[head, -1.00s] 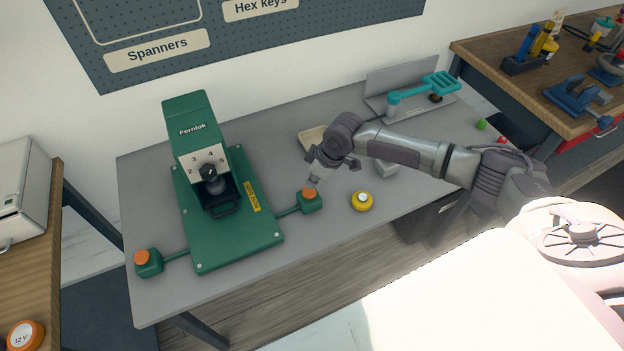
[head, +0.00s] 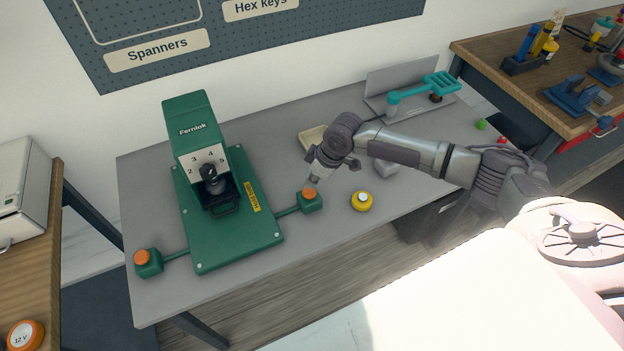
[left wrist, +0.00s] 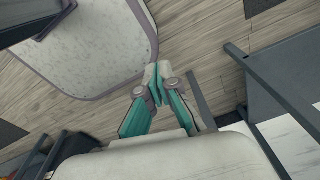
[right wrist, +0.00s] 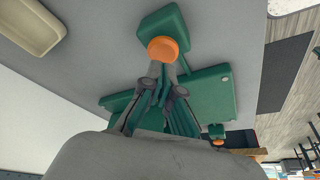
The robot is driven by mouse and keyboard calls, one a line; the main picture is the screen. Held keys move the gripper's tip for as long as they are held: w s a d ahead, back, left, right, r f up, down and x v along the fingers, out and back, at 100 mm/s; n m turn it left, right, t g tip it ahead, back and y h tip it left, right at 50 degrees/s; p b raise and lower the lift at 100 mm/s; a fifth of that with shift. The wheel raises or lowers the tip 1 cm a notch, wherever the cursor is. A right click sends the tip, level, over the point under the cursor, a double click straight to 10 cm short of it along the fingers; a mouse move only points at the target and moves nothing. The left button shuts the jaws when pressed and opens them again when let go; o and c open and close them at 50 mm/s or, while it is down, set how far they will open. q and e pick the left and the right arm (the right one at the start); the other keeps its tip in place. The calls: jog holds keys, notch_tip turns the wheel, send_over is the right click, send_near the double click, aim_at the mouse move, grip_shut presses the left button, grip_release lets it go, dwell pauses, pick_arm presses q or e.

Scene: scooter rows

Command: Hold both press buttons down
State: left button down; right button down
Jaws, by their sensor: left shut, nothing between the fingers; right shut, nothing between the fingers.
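The green press (head: 192,125) stands on a green base plate with a press button on an arm at each side. The left press button (head: 141,257) has an orange cap, with nothing on it. The right press button (head: 309,193) has the same orange cap. My right gripper (head: 314,180) is shut and empty, its tips pointing down at this right cap. The right wrist view shows the tips (right wrist: 168,72) at the edge of the orange cap (right wrist: 163,48); I cannot tell whether it is pressed in. My left gripper (left wrist: 157,82) is shut and empty above the floor, outside the head view.
The grey table (head: 250,120) carries a yellow round object (head: 362,201) right of the right button. A beige tray (head: 312,139) lies behind my right gripper. A teal-handled tool (head: 425,92) stands at the back right. The table front around the left button is clear.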

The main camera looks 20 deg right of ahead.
dwell(0.4)
pick_arm(q)
jog(key=w+a+r+n+g+y, duration=0.1)
jog(key=w+a+r, duration=0.25)
jog(key=w, duration=0.45)
jog(key=w+a+r+n, duration=0.1)
jog(key=w+a+r, duration=0.1)
jog(key=w+a, duration=0.4)
jog(key=m+t+h, duration=0.3)
jog(key=m+h, duration=0.1)
jog(key=m, duration=0.4)
send_near(143, 252)
jog(key=w+d+r, duration=0.1)
jog(key=r, duration=0.1)
jog(key=shift+m, duration=0.3)
jog(key=shift+w+d+f, duration=0.1)
jog(key=shift+d+f, duration=0.05)
jog(key=shift+f, duration=2.9)
